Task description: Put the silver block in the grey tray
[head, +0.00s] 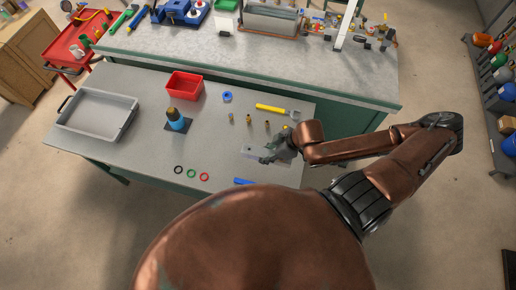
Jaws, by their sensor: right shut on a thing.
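The grey tray (95,115) lies at the left end of the near table, shallow and empty. My right gripper (268,157) is low over the right part of that table, pointing down and left. It is shut on the silver block, which is mostly hidden by the fingers and hard to tell from the pale plate (250,149) there. I cannot tell whether the block touches the plate. The tray is well to the left of the gripper. My left gripper is not in view.
A red bin (184,86) and a blue-topped bottle (176,119) on a dark mat stand between tray and gripper. Coloured rings (191,173) lie at the front edge. A yellow-handled hammer (275,110), small brass pieces (249,119) and a blue ring (227,96) lie behind.

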